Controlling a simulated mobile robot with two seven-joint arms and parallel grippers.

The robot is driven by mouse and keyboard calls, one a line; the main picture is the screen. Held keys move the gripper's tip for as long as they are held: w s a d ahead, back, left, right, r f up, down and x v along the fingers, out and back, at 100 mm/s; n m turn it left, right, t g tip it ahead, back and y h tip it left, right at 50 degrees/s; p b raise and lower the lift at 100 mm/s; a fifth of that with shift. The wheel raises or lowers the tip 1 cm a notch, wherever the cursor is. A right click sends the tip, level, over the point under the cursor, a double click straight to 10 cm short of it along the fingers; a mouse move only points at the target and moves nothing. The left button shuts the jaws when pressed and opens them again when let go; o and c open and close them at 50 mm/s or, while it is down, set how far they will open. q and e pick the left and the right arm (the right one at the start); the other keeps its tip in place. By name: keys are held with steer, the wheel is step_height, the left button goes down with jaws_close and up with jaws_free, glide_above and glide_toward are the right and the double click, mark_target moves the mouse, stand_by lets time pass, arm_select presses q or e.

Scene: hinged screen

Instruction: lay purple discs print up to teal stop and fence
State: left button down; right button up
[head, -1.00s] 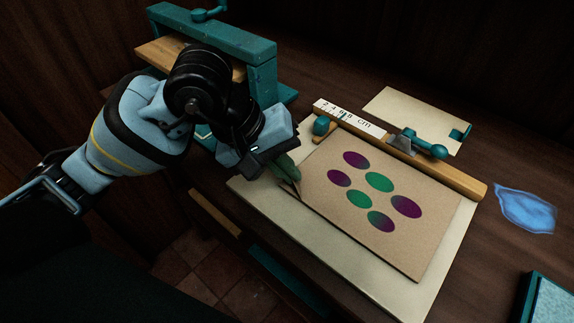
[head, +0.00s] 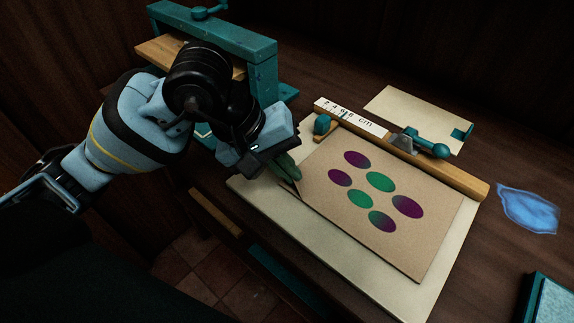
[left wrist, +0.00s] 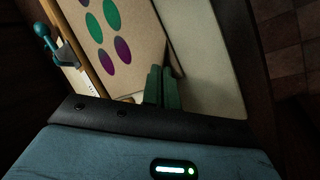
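The purple discs print (head: 340,205) is a brown sheet with purple and green ovals. It lies on a cream board (head: 407,300), with its upper edge close alongside the wooden fence (head: 455,178). The teal stop (head: 322,124) stands at the fence's left end, close to the print's upper corner. I cannot tell whether print and stop or fence touch. My left gripper (head: 288,168) is at the print's left edge, its green fingers close together and apparently pinching that edge. The fingers (left wrist: 161,88) and print (left wrist: 135,20) also show in the left wrist view. My right gripper is out of view.
A white ruler strip (head: 350,116) and a teal clamp (head: 430,148) sit on the fence. A cream card (head: 400,107) lies behind it. A teal press frame (head: 225,40) stands behind my left arm. A blue patch (head: 528,208) and teal-edged box (head: 548,300) are at right.

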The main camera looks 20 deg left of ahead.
arm_select(q)
steer(key=shift+w+a+f+b, duration=0.1)
steer(key=shift+w+a+b, duration=0.1)
steer(key=shift+w+b, duration=0.15)
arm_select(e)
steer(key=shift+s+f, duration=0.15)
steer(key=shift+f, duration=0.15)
arm_select(q)
steer(key=c, duration=1.6)
jaws_free()
steer(key=shift+o, duration=0.3)
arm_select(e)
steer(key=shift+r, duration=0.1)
